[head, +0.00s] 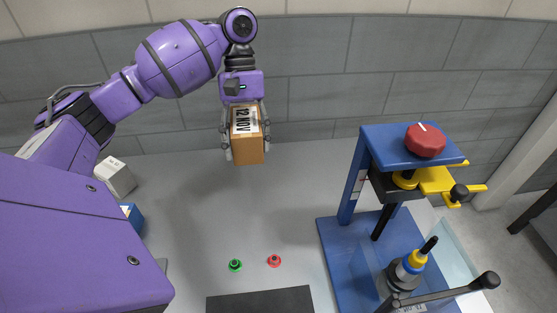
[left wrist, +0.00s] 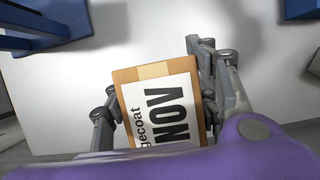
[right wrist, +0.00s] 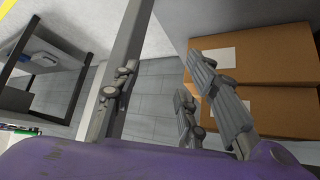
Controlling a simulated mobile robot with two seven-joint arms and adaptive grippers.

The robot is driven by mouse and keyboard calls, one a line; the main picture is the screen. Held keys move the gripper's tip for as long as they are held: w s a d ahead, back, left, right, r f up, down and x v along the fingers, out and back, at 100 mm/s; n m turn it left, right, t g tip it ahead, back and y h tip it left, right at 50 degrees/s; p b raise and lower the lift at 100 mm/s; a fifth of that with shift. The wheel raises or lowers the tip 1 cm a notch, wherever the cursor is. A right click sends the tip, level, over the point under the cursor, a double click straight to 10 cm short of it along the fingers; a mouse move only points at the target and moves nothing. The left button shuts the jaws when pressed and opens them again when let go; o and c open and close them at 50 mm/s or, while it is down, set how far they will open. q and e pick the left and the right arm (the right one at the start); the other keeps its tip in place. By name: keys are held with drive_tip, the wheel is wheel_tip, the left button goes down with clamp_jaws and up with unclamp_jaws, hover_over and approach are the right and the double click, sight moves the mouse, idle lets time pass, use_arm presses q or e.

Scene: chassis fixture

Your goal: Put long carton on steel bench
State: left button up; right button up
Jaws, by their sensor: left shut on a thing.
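A brown carton (head: 249,150) with a white label reading "12 NOV" is held upright between the fingers of my left gripper (head: 247,143). It hangs above the far part of the light grey bench top (head: 200,215). In the left wrist view the carton (left wrist: 153,72) and its label sit between the two fingers of my left gripper (left wrist: 158,85), which is shut on it. My right gripper (right wrist: 160,92) shows only in the right wrist view, with its fingers apart and nothing between them.
A blue press fixture (head: 355,185) with a red knob stands at the right. Green (head: 235,265) and red (head: 274,261) buttons and a dark mat (head: 260,301) are near the front. A white box (head: 115,177) is at left. Brown boxes (right wrist: 260,55) are near my right gripper.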

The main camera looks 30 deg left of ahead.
use_arm(q)
drive_tip(key=w+d+f, duration=0.1)
drive_tip(key=w+f, duration=0.1)
drive_tip(key=w+d+f+b, duration=0.1)
drive_tip(key=w+d+f, duration=0.3)
drive_tip(key=w, duration=0.1)
drive_tip(key=shift+d+f, duration=0.2)
drive_tip(key=shift+f, duration=0.2)
drive_tip(key=shift+w+d+f, duration=0.15)
drive_tip(key=shift+w+f, duration=0.1)
drive_tip(key=shift+w, duration=0.05)
drive_tip(key=f, duration=0.2)
drive_tip(key=f+b, duration=0.1)
drive_tip(key=shift+w+d+f, duration=0.15)
drive_tip(key=shift+w+f, duration=0.1)
drive_tip(key=shift+f, duration=0.15)
drive_tip(key=shift+r, duration=0.1)
drive_tip(key=o, duration=1.4)
drive_tip(key=shift+f, duration=0.2)
drive_tip(key=shift+o, duration=1.1)
drive_tip(key=shift+s, duration=0.1)
